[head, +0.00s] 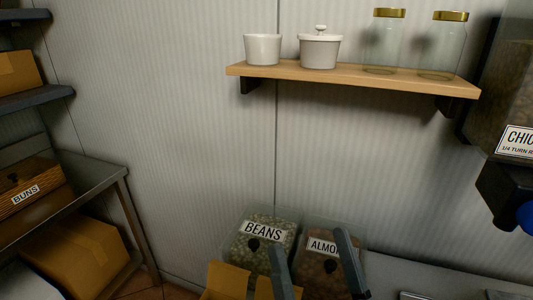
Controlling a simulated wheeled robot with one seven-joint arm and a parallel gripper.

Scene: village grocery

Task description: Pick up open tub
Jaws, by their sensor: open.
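The open tub (262,49) is a plain white round container with no lid, upright at the left end of the wooden wall shelf (275,72). A white lidded pot (319,50) stands just to its right, with a small gap between them. My gripper (305,238) shows only as two dark grey fingers at the bottom of the head view, spread apart and pointing up. It is open, with nothing seen held between the fingers. It appears well below the shelf and apart from the tub. The rest of my arm is out of view.
Two glass jars with gold lids (384,42) (437,47) stand at the shelf's right. Bins of beans (262,228) and almonds (325,247) sit below, behind a cardboard box (227,282). A dispenser (510,95) is at right, racks at left. The wall left of the tub is bare.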

